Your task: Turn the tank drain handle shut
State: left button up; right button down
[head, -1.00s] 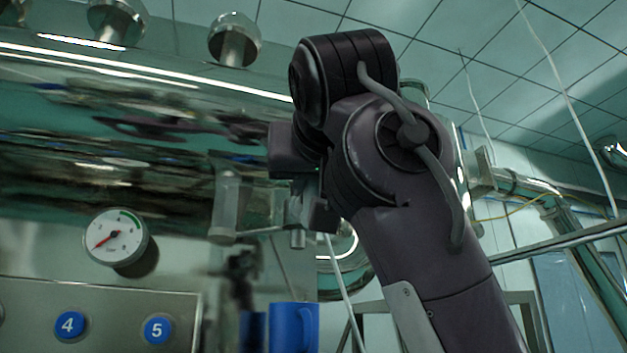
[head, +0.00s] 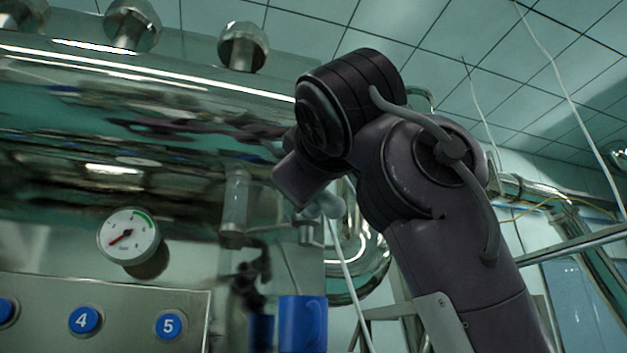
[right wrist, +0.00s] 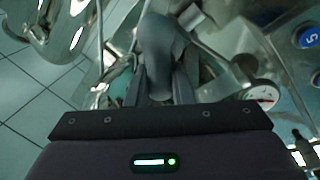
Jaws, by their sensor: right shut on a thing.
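The tank drain handle shows as a grey rounded grip (right wrist: 162,38) in the right wrist view, standing up between my fingers. My left gripper is in neither view.
The shiny tank (head: 130,125) fills the left. Below it are a pressure gauge (head: 128,237) and a panel (head: 50,320) with blue numbered buttons. A blue container (head: 303,322) stands below the handle. Curved pipes and metal rails lie at the right.

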jog(key=n, duration=0.1)
jog(key=n+y, duration=0.1)
jog(key=n, duration=0.3)
jog(key=shift+f+b, duration=0.25)
jog(key=shift+b, duration=0.15)
jog(key=shift+a+f+n+y, duration=0.1)
jog(key=shift+n+y, duration=0.9)
jog(key=shift+n, duration=1.6)
